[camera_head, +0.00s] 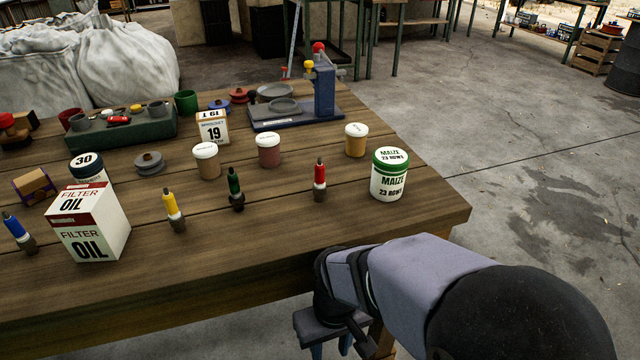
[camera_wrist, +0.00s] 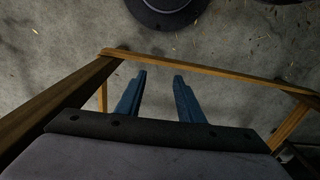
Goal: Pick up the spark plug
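Several small upright plugs stand on the wooden table (camera_head: 290,220), each with a coloured body and a dark base. They are a blue plug (camera_head: 14,226) at the far left, a yellow plug (camera_head: 172,206), a green plug (camera_head: 235,184) and a red plug (camera_head: 319,175). The pictures do not show which one the task means. My gripper (camera_head: 331,350) hangs off the table's front edge, below and to the right of the plugs. In the wrist view its two blue fingers (camera_wrist: 159,75) are apart with nothing between them. No plug shows in the wrist view.
A green-lidded maize tin (camera_head: 389,178) stands right of the red plug. An oil filter box (camera_head: 90,225) stands between the blue and yellow plugs. Lidded jars (camera_head: 268,150) stand behind. Wooden rails (camera_wrist: 210,70) border my fingers above the concrete floor. Bare tabletop lies before the plugs.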

